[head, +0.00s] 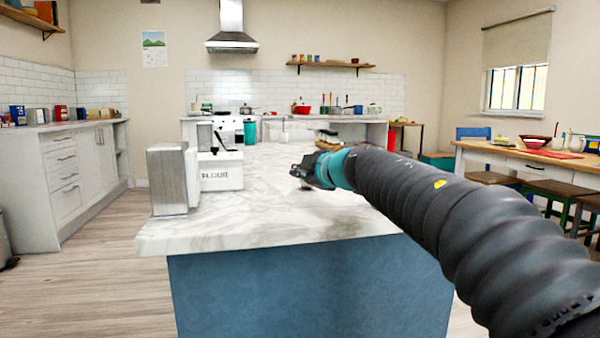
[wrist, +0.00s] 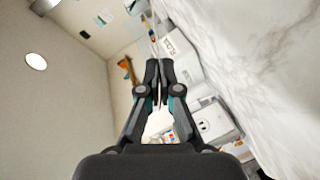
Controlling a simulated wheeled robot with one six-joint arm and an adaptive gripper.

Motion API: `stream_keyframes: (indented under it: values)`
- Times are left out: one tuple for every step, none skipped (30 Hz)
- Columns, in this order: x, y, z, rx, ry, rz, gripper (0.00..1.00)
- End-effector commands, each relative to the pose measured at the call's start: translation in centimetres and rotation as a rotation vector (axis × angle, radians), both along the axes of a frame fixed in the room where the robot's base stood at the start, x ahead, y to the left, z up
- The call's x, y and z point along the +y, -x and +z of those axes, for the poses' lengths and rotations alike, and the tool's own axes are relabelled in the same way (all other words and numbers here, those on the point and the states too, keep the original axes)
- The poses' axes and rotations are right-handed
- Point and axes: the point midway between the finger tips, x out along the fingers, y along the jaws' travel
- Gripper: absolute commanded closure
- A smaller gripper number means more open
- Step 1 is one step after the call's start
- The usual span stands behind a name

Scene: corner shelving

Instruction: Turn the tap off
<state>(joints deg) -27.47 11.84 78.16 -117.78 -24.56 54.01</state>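I cannot make out a tap in either view. My gripper (head: 305,173) reaches out over the marble-topped island (head: 270,232) in the head view, to the right of the white flour box. In the wrist view the fingers of my gripper (wrist: 160,68) lie side by side, almost touching, with nothing seen held between them. The wrist view is tilted, with the marble top (wrist: 262,60) along its right side. My arm hides part of the island's right side and the room behind it.
A metal box (head: 168,180) and the flour box (head: 222,172) stand at the island's left, with a teal bottle (head: 250,132) behind. A wooden table (head: 530,160) with stools is at right. Grey cabinets (head: 75,170) line the left wall. The floor between is clear.

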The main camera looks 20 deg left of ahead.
Motion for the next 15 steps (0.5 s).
stream_keyframes:
  values:
    - [-0.01, -0.01, 0.0, 0.0, 0.0, 0.0, 0.86]
    - [-0.01, -0.01, 0.0, 0.0, 0.0, 0.0, 0.79]
    - [0.0, 0.0, -0.01, 0.0, 0.0, 0.0, 0.69]
    - [0.0, 0.0, 0.0, 0.0, 0.0, 0.0, 0.69]
    - [0.0, 0.0, 0.0, 0.0, 0.0, 0.0, 0.69]
    - [0.0, 0.0, -0.01, 0.001, 0.001, 0.0, 0.69]
    - [0.01, 0.0, -0.01, 0.001, 0.001, 0.0, 0.69]
    - [0.0, 0.0, 0.0, 0.0, 0.0, 0.0, 0.69]
    - [0.0, 0.0, -0.01, 0.001, 0.001, 0.0, 0.69]
    - [0.0, 0.0, 0.0, 0.0, 0.0, 0.0, 0.69]
    - [0.01, 0.01, 0.0, 0.0, 0.0, 0.0, 0.69]
    - [0.01, 0.01, 0.06, 0.0, 0.0, 0.0, 0.69]
    - [0.01, 0.0, 0.15, -0.001, 0.001, 0.0, 0.69]
    - [0.01, 0.0, 0.29, -0.001, 0.001, 0.0, 0.69]
    - [-0.22, 0.17, 0.36, -0.001, 0.001, 0.0, 0.69]
